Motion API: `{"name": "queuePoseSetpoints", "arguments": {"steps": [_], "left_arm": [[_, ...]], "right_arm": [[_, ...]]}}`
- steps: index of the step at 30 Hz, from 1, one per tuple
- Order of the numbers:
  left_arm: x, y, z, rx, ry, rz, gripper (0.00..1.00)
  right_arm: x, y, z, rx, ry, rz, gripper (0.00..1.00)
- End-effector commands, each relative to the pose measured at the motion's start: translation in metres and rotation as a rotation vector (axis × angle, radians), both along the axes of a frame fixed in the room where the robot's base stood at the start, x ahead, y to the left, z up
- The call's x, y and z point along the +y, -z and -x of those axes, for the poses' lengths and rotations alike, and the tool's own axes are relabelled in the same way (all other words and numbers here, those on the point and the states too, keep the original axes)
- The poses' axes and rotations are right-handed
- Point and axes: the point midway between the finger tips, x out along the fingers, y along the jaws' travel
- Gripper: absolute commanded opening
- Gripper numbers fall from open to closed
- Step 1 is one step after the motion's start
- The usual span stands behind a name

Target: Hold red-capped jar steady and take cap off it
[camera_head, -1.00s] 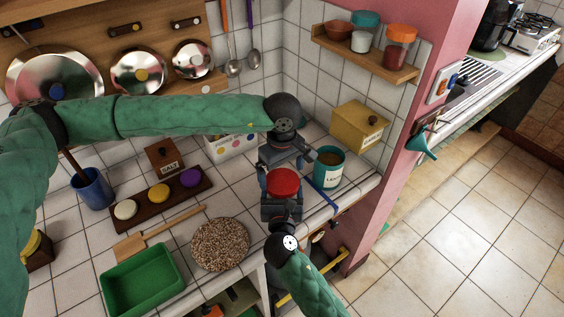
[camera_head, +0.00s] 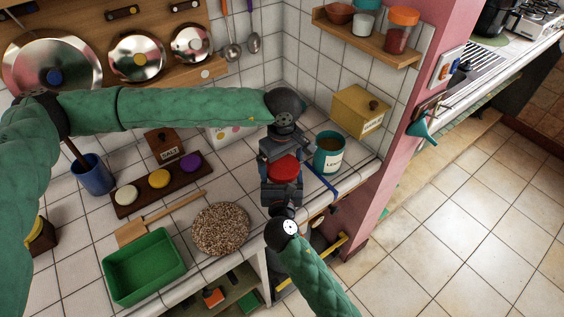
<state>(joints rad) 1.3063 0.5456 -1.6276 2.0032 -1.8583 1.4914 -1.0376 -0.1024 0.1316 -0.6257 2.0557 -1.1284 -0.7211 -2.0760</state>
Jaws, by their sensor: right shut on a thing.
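The red cap (camera_head: 284,168) shows on top of the jar, near the counter's front right edge. The jar's body is mostly hidden by the grippers. My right gripper (camera_head: 282,188) comes from below in the picture and is shut on the jar. My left gripper (camera_head: 281,152) reaches in from the back and overlaps the far edge of the cap. Its fingers look spread apart, one toward each side of the cap; whether they touch it is hard to see.
A teal mug (camera_head: 329,157) stands close on the right, with a blue strip (camera_head: 321,181) beside it. A yellow box (camera_head: 361,111) is behind. A round speckled mat (camera_head: 221,229) and green tray (camera_head: 145,267) lie to the left. The pink wall edge (camera_head: 400,150) is right.

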Motion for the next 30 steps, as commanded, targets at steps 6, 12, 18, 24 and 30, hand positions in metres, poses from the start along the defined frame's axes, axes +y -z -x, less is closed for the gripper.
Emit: {"name": "queuePoseSetpoints", "arguments": {"steps": [6, 12, 18, 24, 30], "left_arm": [[0.000, -0.005, 0.000, -0.001, 0.000, 0.001, 1.00], [0.000, -0.026, -0.001, -0.002, -0.001, 0.001, 1.00], [0.000, -0.044, 0.000, 0.000, 0.000, 0.001, 1.00], [0.000, -0.045, 0.000, 0.001, 0.000, 0.001, 1.00], [0.000, -0.045, 0.000, 0.000, 0.000, 0.000, 1.00]], "right_arm": [[0.000, -0.001, 0.000, -0.001, 0.000, 0.000, 0.12], [0.000, -0.001, 0.000, -0.001, 0.000, 0.000, 0.12], [0.000, 0.000, 0.000, -0.001, 0.000, 0.000, 0.12], [0.000, 0.000, 0.000, -0.001, 0.000, 0.000, 0.12], [0.000, 0.000, 0.000, 0.000, 0.000, 0.000, 1.00]]}}
